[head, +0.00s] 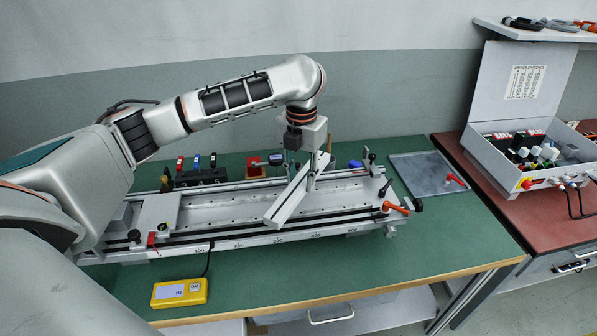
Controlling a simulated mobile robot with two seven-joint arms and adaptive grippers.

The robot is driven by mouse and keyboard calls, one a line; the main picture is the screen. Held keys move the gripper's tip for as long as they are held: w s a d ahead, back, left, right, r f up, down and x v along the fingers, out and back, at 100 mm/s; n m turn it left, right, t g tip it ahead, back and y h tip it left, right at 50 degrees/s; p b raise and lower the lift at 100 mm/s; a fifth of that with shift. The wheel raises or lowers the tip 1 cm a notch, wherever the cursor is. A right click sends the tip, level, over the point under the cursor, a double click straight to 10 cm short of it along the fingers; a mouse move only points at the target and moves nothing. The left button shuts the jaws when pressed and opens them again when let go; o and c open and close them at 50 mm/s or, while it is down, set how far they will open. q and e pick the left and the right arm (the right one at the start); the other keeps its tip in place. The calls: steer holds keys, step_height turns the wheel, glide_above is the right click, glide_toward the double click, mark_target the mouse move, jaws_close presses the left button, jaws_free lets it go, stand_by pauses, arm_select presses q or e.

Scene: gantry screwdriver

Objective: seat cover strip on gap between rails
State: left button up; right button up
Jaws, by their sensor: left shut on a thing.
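The cover strip (287,203) is a light grey bar in the head view. It lies at an angle across the bed between the rails, its near end towards the front rail (240,242) and its far end towards the rear rail (225,186). My left gripper (313,178) points down at the far half of the strip and is shut on it. The strip is not lined up with the rails. I cannot tell whether it touches the bed (225,212). The fingertips are partly hidden. My right gripper is not in view.
A yellow meter (180,292) lies in front. A black holder (200,176) with coloured tools stands behind. The green bench is clear at front right.

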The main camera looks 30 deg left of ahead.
mark_target(299, 176)
arm_select(q)
steer(key=m, duration=0.4)
steer(key=w+m, duration=0.1)
steer(key=m, duration=0.1)
steer(key=shift+a+f, duration=0.15)
steer(key=shift+a, duration=0.2)
steer(key=m, duration=0.4)
steer(key=shift+w+a+f+p, duration=0.2)
steer(key=shift+w+a+p, duration=0.1)
steer(key=shift+a+p, duration=0.05)
steer(key=shift+f+b, duration=1.1)
steer(key=shift+b, duration=0.4)
steer(key=shift+f+b, duration=0.9)
steer(key=shift+b, duration=0.35)
steer(key=shift+p, duration=0.6)
steer(key=shift+f+b, duration=0.35)
steer(key=shift+f, duration=1.45)
steer(key=o, duration=1.3)
steer(key=shift+c, duration=0.2)
